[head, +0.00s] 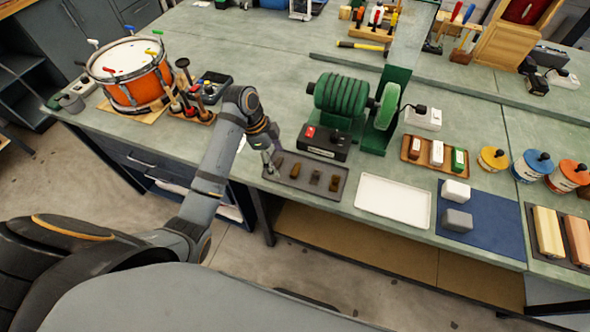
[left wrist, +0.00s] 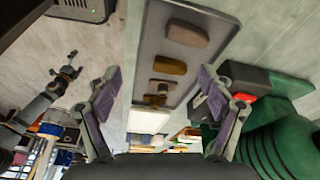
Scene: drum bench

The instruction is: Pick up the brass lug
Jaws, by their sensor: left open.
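A dark grey tray (head: 303,186) on the bench holds several small brownish blocks in a row. In the left wrist view the tray (left wrist: 205,58) holds a reddish-brown block (left wrist: 188,33), a more golden-brown one (left wrist: 170,65) and smaller darker ones beyond. The golden-brown one looks most like the brass lug (head: 295,171), but I cannot be sure. My left gripper (head: 269,165) is over the tray's left end, open and empty, its fingers spread on either side of the row in the left wrist view (left wrist: 158,82). My right gripper (left wrist: 67,70) shows small there, off to the left.
A green grinder (head: 348,95) with a dark switch box (head: 322,143) stands right behind the tray. A white empty tray (head: 393,201) lies to the right, then a blue mat (head: 482,225) with two blocks. An orange drum (head: 135,82) stands to the left.

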